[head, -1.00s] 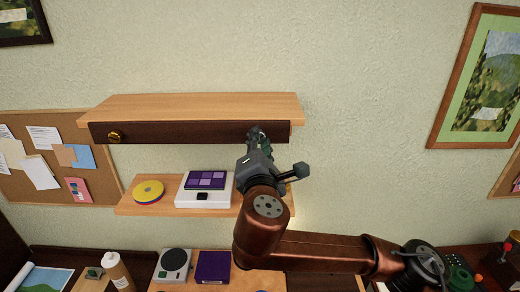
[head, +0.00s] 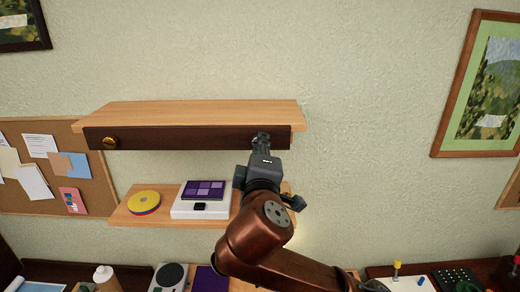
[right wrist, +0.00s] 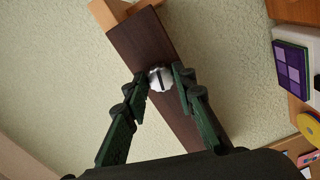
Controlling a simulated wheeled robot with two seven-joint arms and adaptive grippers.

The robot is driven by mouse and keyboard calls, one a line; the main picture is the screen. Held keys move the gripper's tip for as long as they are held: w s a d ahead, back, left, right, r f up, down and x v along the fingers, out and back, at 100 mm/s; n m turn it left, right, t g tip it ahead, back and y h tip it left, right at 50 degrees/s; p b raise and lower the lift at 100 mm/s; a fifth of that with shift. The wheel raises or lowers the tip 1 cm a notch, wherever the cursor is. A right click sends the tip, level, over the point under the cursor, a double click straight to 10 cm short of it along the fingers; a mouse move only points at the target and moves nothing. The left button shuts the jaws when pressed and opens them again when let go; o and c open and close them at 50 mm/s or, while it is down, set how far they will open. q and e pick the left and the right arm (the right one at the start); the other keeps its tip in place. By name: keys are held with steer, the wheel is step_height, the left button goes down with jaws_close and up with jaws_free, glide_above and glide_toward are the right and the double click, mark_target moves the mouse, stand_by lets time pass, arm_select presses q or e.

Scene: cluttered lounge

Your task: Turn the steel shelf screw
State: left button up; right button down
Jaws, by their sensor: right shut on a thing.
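The steel shelf screw (right wrist: 161,78) is a round silver knob with a dark slot across its face, near one end of the dark brown front board (right wrist: 143,45). In the head view my right gripper (head: 262,139) covers the screw at the right part of the board (head: 190,138). In the right wrist view my right gripper (right wrist: 160,80) has a finger on each side of the screw and is shut on it. The slot runs nearly upright in that view. My left gripper is not in view.
A brass screw (head: 109,143) sits at the board's left end, under the wooden shelf (head: 200,112). A lower shelf (head: 125,215) holds yellow discs (head: 143,201) and a white box (head: 190,209) with a purple panel.

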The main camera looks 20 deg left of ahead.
steer(key=shift+f+m, duration=0.1)
steer(key=shift+m, duration=0.4)
steer(key=c, duration=1.6)
jaws_free()
steer(key=v, duration=1.2)
